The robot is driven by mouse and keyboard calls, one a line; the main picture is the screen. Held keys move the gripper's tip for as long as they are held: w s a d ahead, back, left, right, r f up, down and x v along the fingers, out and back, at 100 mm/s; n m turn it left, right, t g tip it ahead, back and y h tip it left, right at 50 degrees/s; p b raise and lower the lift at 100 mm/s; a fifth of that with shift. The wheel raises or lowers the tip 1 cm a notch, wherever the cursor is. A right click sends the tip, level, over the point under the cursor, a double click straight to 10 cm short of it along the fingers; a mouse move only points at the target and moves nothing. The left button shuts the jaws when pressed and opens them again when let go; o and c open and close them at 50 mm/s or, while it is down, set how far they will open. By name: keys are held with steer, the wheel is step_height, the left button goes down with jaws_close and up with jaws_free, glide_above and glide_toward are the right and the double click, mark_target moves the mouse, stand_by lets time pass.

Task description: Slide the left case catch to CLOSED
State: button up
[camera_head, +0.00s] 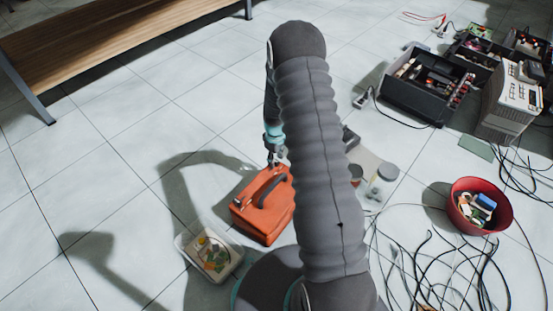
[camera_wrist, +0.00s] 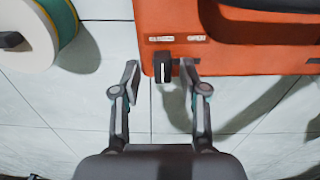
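The orange case (camera_head: 250,218) with a dark handle stands on the tiled floor, left of my arm. In the wrist view the case (camera_wrist: 240,58) fills the upper right. The left catch (camera_wrist: 162,69), a small black block with a pale line, sits at its edge below the left of two small labels. That label (camera_wrist: 161,39) seems to read CLOSED; the right one (camera_wrist: 197,38) reads OPEN. My gripper (camera_wrist: 159,66) is open, one finger on each side of the catch. The right finger is nearer to it; contact cannot be told. In the head view my gripper (camera_head: 274,158) is at the case's far end.
A white tray of small items (camera_head: 210,256) lies left of the case. Clear jars (camera_head: 381,186) stand right of my arm. A red bowl (camera_head: 480,205), loose cables and a black toolbox (camera_head: 425,85) lie right. A spool (camera_wrist: 30,35) is left of the case. A bench (camera_head: 110,40) stands behind.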

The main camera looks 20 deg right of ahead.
mark_target(276, 160)
steer(key=shift+r, duration=0.1)
step_height(276, 160, up, 12)
stand_by(0.6)
stand_by(0.5)
